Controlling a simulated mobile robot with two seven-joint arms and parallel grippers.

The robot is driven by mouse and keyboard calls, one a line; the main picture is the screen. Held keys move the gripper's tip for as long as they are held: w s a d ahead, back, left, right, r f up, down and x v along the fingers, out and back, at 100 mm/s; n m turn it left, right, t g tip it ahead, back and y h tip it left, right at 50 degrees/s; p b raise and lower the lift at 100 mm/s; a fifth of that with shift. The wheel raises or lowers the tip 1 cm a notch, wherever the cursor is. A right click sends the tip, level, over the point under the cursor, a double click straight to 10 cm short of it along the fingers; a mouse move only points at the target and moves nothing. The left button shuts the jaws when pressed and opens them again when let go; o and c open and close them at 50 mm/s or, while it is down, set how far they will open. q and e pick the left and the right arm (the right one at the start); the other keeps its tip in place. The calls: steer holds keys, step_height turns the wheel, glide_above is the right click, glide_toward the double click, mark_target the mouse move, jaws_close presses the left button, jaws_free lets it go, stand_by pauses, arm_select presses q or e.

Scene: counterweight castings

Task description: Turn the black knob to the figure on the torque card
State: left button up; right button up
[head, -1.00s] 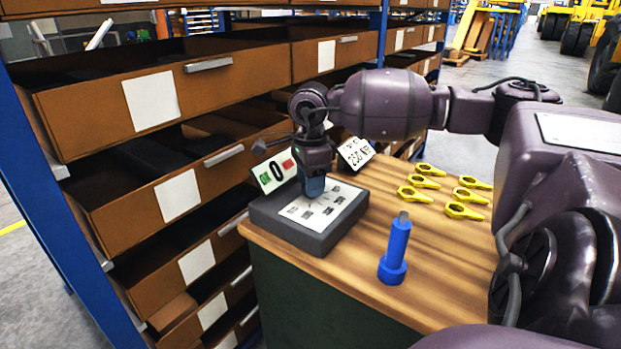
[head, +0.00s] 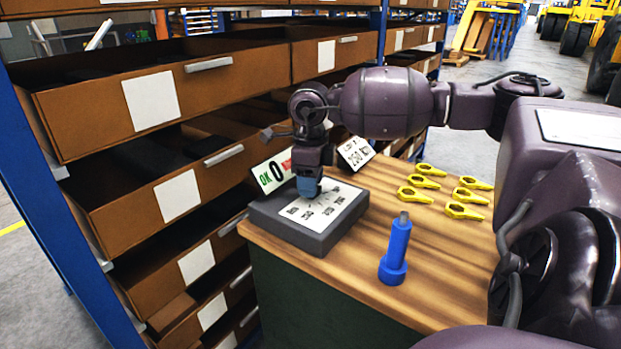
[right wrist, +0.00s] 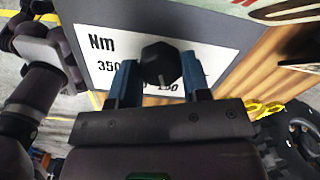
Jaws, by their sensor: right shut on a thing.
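The black knob (right wrist: 160,63) sits on the tester's white dial plate (right wrist: 90,50), which is marked Nm. In the right wrist view it lies between the blue fingertips of my right gripper (right wrist: 157,78), which is shut on it. In the head view my right gripper (head: 309,188) points down onto the dark grey tester box (head: 308,236) and hides the knob. The figure the knob points to is not clear. The torque card (head: 356,153) stands tilted behind the box and seems to read 250 Nm. My left gripper is not in view.
A display (head: 272,174) behind the box shows OK, 0 and a red field partly hidden by my gripper. A blue tool (head: 395,252) stands upright on the wooden bench top (head: 445,275). Brown shelf bins (head: 180,200) stand close at left.

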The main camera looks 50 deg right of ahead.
stand_by(0.4)
steer(key=o, duration=0.9)
steer(key=shift+r, duration=0.55)
step_height(320, 180, up, 10)
steer(key=shift+f+p, duration=0.15)
steer(key=shift+p, duration=0.2)
